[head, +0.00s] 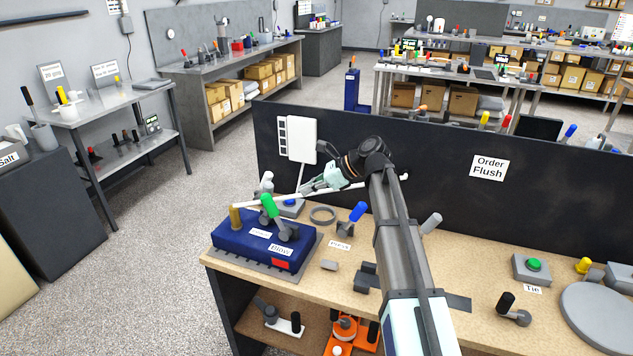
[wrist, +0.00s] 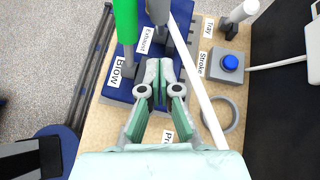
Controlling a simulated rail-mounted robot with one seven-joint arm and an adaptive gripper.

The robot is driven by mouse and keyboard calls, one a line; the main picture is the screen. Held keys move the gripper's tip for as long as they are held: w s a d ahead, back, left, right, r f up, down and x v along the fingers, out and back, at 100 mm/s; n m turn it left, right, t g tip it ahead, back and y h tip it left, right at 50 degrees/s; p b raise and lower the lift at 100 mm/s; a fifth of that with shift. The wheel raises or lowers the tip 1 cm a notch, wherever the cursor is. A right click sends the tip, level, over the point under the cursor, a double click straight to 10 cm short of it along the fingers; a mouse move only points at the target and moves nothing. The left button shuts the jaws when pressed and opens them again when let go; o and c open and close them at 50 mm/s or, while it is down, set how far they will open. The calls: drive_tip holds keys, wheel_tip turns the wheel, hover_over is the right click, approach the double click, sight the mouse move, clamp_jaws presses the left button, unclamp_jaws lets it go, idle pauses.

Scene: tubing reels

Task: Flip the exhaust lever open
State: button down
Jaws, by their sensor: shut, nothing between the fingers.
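A blue box (head: 247,259) stands on the workbench, with levers and white labels on top. In the wrist view the Exhaust label (wrist: 147,40) lies beside a grey lever part (wrist: 159,12) at the top edge. I take this to be the exhaust lever; its far end is out of frame. A green-handled lever (wrist: 125,18) stands left of it by the Blow label (wrist: 116,73); its handle also shows in the head view (head: 268,205). My gripper (wrist: 160,78) is shut and empty, its tips over the box's near side.
A white rod or tube (wrist: 205,100) runs close along the gripper's right side. A blue button (wrist: 230,63) and a grey ring (wrist: 221,113) lie to the right. A blue-handled lever (head: 357,212) stands by the Press label. A dark partition (head: 430,165) closes the bench's back.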

drive_tip(key=w+a+f+p, duration=0.1)
drive_tip(key=a+f+p, duration=0.1)
drive_tip(key=a, duration=0.5)
drive_tip(key=shift+w+a, duration=0.2)
drive_tip(key=shift+a, duration=0.05)
drive_tip(key=shift+r, duration=0.1)
